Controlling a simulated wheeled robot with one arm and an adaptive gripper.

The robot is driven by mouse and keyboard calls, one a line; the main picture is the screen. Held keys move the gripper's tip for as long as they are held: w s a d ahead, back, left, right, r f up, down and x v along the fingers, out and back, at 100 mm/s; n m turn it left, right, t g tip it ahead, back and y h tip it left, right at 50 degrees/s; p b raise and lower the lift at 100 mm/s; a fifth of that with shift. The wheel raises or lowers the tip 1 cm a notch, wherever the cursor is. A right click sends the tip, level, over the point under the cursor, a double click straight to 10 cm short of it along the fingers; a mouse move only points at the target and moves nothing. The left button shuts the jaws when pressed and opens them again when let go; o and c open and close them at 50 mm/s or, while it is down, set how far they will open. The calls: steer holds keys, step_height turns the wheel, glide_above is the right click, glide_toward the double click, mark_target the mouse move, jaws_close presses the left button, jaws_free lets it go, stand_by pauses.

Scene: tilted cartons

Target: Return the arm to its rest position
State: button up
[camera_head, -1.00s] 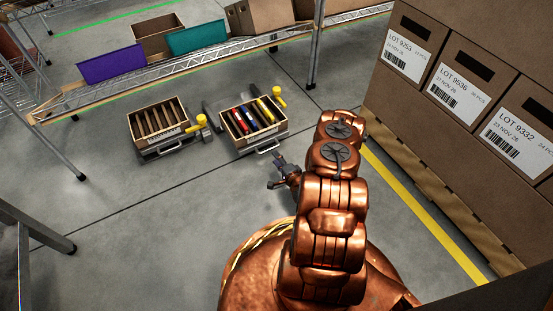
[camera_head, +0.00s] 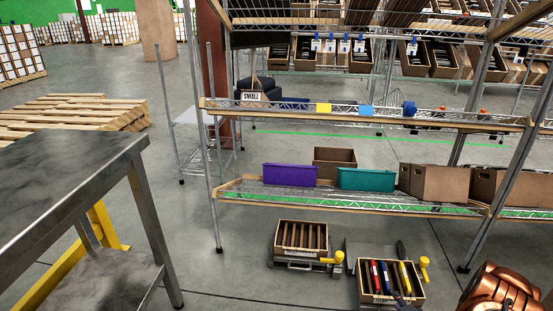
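The copper-coloured upper part of my arm (camera_head: 500,290) shows at the bottom right corner. The rest of the arm runs out of the picture below.
A carton with brown dividers (camera_head: 302,236) and a carton with coloured items (camera_head: 391,293) sit tilted on floor stands. Behind them, a wire shelf holds a purple bin (camera_head: 290,175) and a teal bin (camera_head: 366,180). A metal table (camera_head: 70,180) stands at left.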

step_height(320, 180, up, 14)
steer(key=w+a+n+g+p, duration=0.2)
steer(key=w+n+g+p, duration=0.1)
steer(key=p, duration=0.3)
steer(key=s+a+r+n+g+p, duration=0.25)
steer(key=r+p, duration=0.25)
steer(key=r, duration=0.6)
steer(key=s+a+r+n+g+p, duration=0.1)
steer(key=s+a+r+p, duration=0.3)
steer(key=r, duration=0.7)
steer(key=s+a+r+n+g+p, duration=0.25)
steer(key=r+p, duration=0.25)
steer(key=r, duration=0.6)
steer(key=s+a+r+n+g+p, duration=0.1)
steer(key=s+a+r+p, duration=0.4)
steer(key=s+r, duration=0.5)
steer(key=s+a+r+n+g+p, duration=0.2)
steer(key=s+a+r+p, duration=0.3)
steer(key=s+r, duration=0.6)
steer(key=s+a+r+n+g+p, duration=0.2)
steer(key=s+a+r+p, duration=0.3)
steer(key=s+r, duration=0.6)
steer(key=shift+s+a+n+y+p, duration=0.35)
steer(key=shift+s+a, duration=0.3)
steer(key=shift+s, duration=0.25)
steer(key=shift+d, duration=0.1)
